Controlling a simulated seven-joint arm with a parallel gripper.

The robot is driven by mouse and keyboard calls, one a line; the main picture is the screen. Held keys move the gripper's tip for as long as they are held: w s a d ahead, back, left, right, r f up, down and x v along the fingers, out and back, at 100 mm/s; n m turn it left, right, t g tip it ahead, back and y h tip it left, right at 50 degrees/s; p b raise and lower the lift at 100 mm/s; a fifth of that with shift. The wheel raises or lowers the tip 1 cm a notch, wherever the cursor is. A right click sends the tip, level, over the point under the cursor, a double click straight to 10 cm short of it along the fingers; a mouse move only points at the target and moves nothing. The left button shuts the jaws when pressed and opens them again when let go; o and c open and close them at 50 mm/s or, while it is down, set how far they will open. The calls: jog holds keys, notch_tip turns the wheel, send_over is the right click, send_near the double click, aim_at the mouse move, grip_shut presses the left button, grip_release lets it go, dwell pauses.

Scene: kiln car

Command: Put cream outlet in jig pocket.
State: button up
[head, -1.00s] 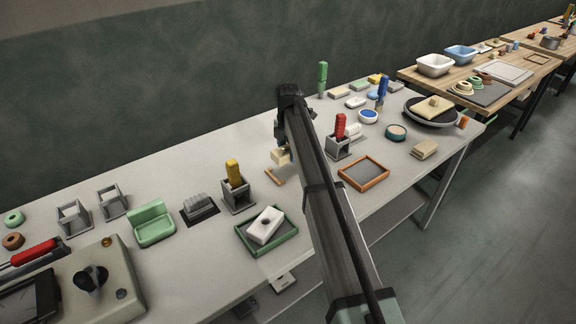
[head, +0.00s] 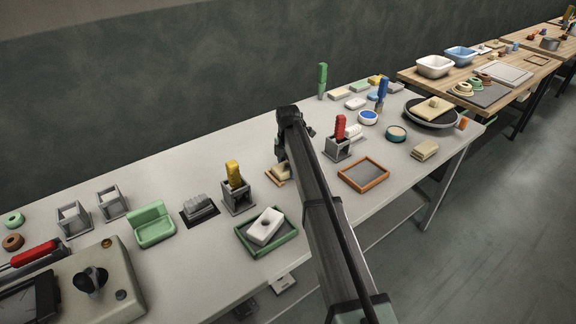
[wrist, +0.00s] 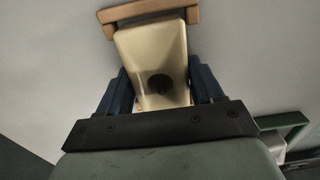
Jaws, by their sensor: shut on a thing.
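The cream outlet (wrist: 152,60) is a smooth cream block with a dark round hole, held between the blue fingers of my gripper (wrist: 160,88) in the wrist view. In the head view the cream outlet (head: 275,169) shows low at the table beside my arm. The tan jig (wrist: 140,12) lies at the far end of the outlet in the wrist view, and the outlet overlaps its opening. In the head view a bit of the jig (head: 284,180) shows under the outlet. Whether the outlet touches or sits in the pocket I cannot tell. My gripper's fingertips are mostly hidden in the head view.
A grey holder with a yellow-handled tool (head: 236,185) stands to the left, and a green tray with a white block (head: 266,252) nearer. A holder with a red tool (head: 338,148) and an orange-rimmed tray (head: 364,188) stand right of my arm.

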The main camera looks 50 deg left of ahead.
jog(key=o, duration=1.4)
jog(key=shift+c, duration=0.2)
jog(key=shift+r, duration=0.1)
notch_tip(320, 180, up, 12)
